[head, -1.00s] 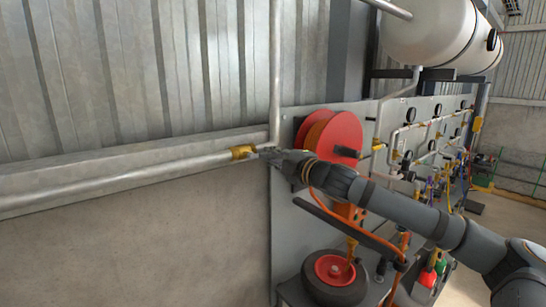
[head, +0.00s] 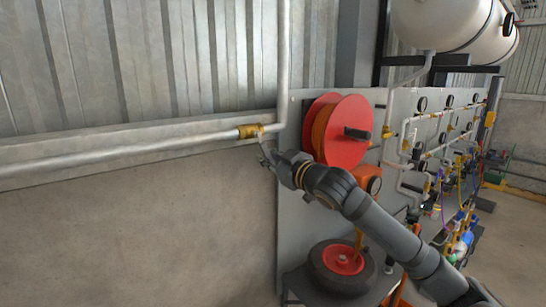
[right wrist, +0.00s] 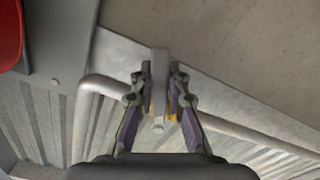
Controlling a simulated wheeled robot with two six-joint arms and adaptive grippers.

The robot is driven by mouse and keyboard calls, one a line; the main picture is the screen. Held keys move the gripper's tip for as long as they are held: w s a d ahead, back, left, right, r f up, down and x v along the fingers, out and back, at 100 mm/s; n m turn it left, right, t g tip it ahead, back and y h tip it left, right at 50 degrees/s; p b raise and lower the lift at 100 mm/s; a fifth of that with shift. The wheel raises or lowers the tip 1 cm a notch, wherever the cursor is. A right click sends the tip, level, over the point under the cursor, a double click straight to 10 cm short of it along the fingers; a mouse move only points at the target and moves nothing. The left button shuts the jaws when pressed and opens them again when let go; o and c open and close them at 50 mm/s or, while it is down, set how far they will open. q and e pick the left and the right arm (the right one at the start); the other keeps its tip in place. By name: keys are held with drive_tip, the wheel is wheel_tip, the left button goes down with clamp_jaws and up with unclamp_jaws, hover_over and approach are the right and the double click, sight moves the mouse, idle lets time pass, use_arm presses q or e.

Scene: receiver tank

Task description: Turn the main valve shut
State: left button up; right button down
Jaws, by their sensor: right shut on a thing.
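The main valve is a brass body (head: 250,131) on the pale pipe along the wall, left of the pipe's upward bend. Its grey lever (right wrist: 160,62) lies between my right gripper's fingers in the right wrist view. My right gripper (right wrist: 160,82) is shut on this lever, with brass partly visible behind the fingers. In the head view my right gripper (head: 265,154) is just below and right of the brass body. The lever there appears to slope down, away from the pipe's line; it is small and partly hidden. My left gripper is not in view.
A red hose reel (head: 345,130) stands close right of my gripper on a grey panel (head: 293,215). A black wheel with a red hub (head: 342,260) is below. Gauges and pipes continue right, under a white tank (head: 445,25). The wall left of the valve is clear.

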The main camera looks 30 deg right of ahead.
drive_tip(key=shift+s+a+f+m, duration=0.1)
drive_tip(key=shift+a+f+m, duration=0.15)
drive_tip(key=shift+a+m, duration=0.75)
drive_tip(key=shift+a+f+m, duration=0.2)
drive_tip(key=shift+a+m, duration=0.3)
drive_tip(key=shift+m, duration=1)
drive_tip(key=c, duration=1.3)
unclamp_jaws()
drive_tip(key=shift+r, duration=0.1)
